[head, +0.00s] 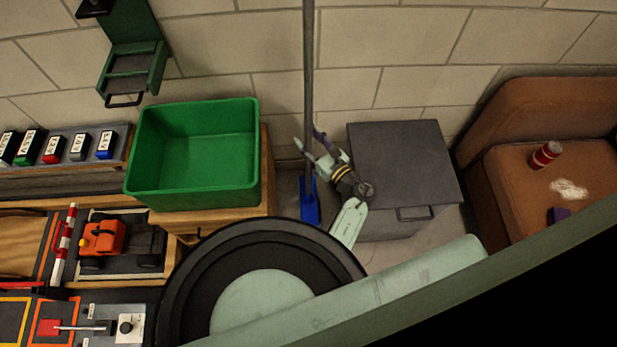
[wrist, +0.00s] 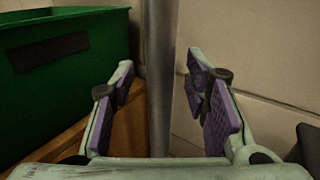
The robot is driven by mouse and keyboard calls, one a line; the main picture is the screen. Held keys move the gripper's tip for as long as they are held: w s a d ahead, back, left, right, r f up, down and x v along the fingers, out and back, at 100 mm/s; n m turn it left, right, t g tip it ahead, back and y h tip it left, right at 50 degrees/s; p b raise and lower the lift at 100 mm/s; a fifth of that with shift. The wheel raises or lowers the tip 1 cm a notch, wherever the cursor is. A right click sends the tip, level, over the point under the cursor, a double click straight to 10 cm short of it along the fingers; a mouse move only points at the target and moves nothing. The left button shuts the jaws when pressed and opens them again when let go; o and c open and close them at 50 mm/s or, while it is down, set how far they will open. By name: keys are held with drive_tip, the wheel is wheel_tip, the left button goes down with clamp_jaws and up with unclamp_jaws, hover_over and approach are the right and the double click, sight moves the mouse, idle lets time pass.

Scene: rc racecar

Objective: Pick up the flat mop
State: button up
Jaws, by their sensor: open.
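The flat mop has a long grey pole (head: 308,90) that stands upright near the tiled wall. Its blue head (head: 309,207) is down on the floor between the wooden stand and the grey box. My gripper (head: 310,148) is at the lower part of the pole. In the wrist view, my gripper (wrist: 160,92) is open, with its purple pads apart. The pole (wrist: 160,70) shows between the two fingers, with a gap to each side. I cannot tell how deep between the pads it is. The mop head is hidden in the wrist view.
A green bin (head: 195,155) stands on a wooden stand (head: 225,217) left of the pole; the bin also shows in the wrist view (wrist: 60,50). A grey box (head: 400,165) is close on the right. A brown chair (head: 530,190) holds a red can (head: 545,154).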

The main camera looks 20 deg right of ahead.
clamp_jaws()
idle(0.6)
drive_tip(key=shift+w, duration=0.1)
idle(0.5)
